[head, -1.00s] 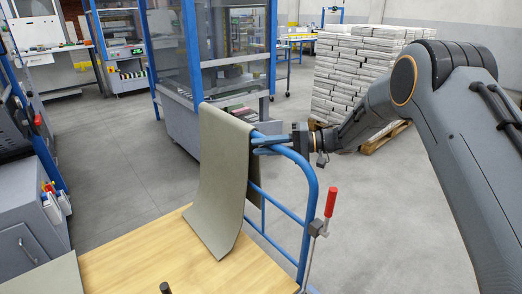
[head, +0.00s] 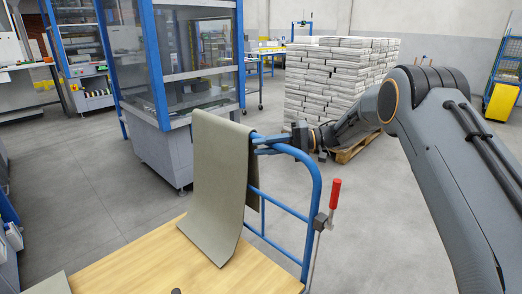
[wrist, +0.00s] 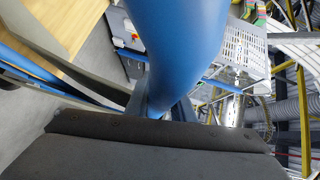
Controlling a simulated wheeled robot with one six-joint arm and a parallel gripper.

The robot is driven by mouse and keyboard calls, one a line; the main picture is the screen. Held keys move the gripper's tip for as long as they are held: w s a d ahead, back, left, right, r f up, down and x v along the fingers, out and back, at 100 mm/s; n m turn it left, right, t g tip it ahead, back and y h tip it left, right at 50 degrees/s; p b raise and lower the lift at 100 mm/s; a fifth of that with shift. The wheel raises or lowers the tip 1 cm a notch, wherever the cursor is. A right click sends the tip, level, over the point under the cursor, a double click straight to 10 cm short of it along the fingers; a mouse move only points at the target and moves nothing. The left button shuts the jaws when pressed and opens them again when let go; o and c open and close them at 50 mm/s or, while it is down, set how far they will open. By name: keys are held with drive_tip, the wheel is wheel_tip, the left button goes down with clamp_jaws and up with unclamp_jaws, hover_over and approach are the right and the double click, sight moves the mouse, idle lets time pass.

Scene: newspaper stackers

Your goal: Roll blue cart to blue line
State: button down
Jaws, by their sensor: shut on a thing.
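The blue cart has a blue tubular handle (head: 312,180) and a flat wooden deck (head: 150,262), which shows at the bottom of the head view. A grey-green sheet (head: 215,180) hangs over the handle and reaches down onto the deck. My gripper (head: 268,145) is shut on the handle's top bar near its right bend. In the wrist view the thick blue tube (wrist: 178,45) runs between the jaws. A red-gripped lever (head: 334,195) stands beside the handle's right upright. No blue line on the floor can be made out.
A blue-framed, glass-panelled machine (head: 165,140) stands just beyond the cart to the left. A pallet stack of white bundles (head: 335,85) stands behind my arm. A yellow bin (head: 501,101) is at far right. Grey floor is open between machine and stack.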

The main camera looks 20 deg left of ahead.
drive_tip(key=shift+w+r, duration=0.1)
drive_tip(key=shift+w, duration=0.5)
drive_tip(key=shift+d, duration=0.1)
drive_tip(key=c, duration=1.5)
unclamp_jaws()
drive_tip(key=shift+c, duration=0.2)
drive_tip(key=shift+w+d, duration=0.1)
drive_tip(key=shift+w+d, duration=0.2)
drive_tip(key=shift+d, duration=0.35)
drive_tip(key=f+v, duration=0.1)
drive_tip(key=v, duration=0.5)
drive_tip(key=shift+w+d+r+b, duration=0.2)
drive_tip(key=shift+d+r+b, duration=0.15)
drive_tip(key=shift+r, duration=0.2)
